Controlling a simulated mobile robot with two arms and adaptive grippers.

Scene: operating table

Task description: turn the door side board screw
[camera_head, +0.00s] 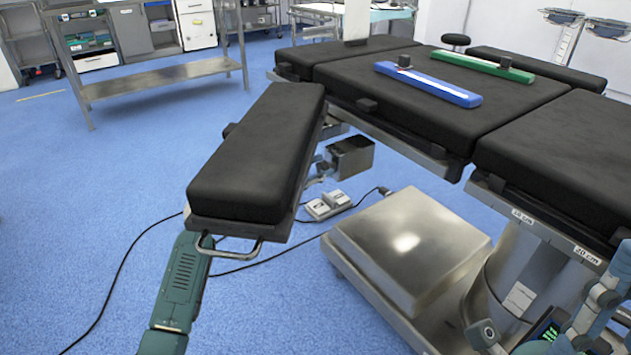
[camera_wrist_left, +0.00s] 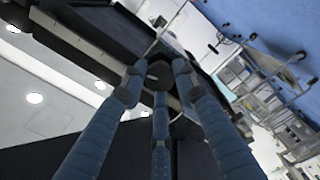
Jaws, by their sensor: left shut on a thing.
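The black padded side board (camera_head: 258,155) juts out from the operating table toward me, with a metal loop handle at its near end. My left gripper (camera_head: 196,238) reaches up to this near end from below, and its fingertips are hidden there in the head view. In the left wrist view its three blue-grey fingers close around a dark round knob (camera_wrist_left: 160,73), which looks like the board's screw. The gripper is shut on it. Parts of my right arm and hand (camera_head: 600,305) show at the lower right edge; the state of its fingers is unclear.
The operating table (camera_head: 400,100) carries a blue bar (camera_head: 428,84) and a green bar (camera_head: 480,66). Its metal base (camera_head: 410,245) stands right of the board. A foot pedal (camera_head: 328,205) and black cables lie on the floor. Blue floor at left is mostly free.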

